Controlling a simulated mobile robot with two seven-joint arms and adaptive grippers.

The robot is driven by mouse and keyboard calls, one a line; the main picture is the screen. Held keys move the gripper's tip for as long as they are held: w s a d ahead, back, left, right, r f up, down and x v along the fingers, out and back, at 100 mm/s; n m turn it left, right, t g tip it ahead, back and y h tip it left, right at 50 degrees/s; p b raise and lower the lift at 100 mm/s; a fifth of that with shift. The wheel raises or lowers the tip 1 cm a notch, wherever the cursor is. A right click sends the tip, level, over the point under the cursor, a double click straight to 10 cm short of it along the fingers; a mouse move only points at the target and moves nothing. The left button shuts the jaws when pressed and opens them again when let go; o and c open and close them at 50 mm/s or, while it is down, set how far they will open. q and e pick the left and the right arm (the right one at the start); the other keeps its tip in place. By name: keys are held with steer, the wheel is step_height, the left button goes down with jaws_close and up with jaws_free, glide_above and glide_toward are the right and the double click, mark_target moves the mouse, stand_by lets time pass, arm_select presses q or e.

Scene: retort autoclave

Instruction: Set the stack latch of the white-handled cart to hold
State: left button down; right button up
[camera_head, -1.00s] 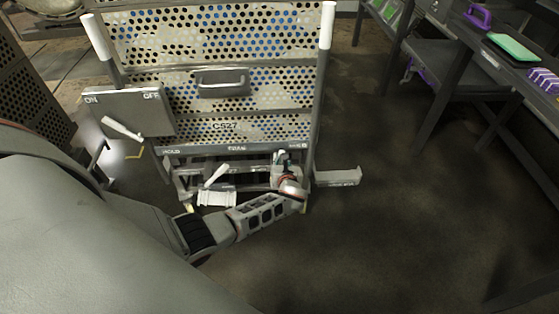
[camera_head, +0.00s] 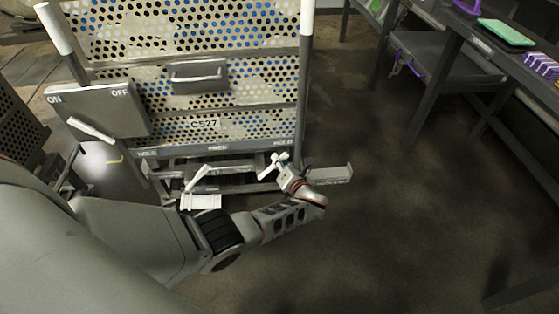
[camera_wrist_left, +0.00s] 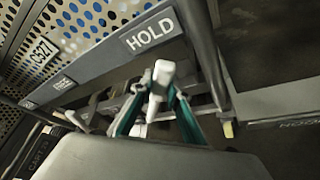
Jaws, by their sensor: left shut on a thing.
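The white-handled cart (camera_head: 226,134) has perforated panels, white-topped posts and the label CS27. A grey bar (camera_head: 217,149) low on it reads HOLD at the left, a faint word in the middle and HOLD at the right. My left gripper (camera_head: 279,160) is at the bar's right end. In the left wrist view its teal fingers (camera_wrist_left: 157,100) are shut on a white latch lever (camera_wrist_left: 160,74), just below the HOLD label (camera_wrist_left: 153,31). My right gripper is not in view.
A grey box marked ON and OFF (camera_head: 97,112) with a white lever (camera_head: 91,130) is at the cart's left. A lower white lever (camera_head: 198,178) is beneath the bar. A grey ledge (camera_head: 331,175) juts out right. Dark tables stand at right; the floor between is clear.

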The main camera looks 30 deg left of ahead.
arm_select(q)
steer(key=shift+d+f, duration=0.1)
steer(key=c, duration=1.9)
jaws_free()
steer(key=shift+v, duration=3.8)
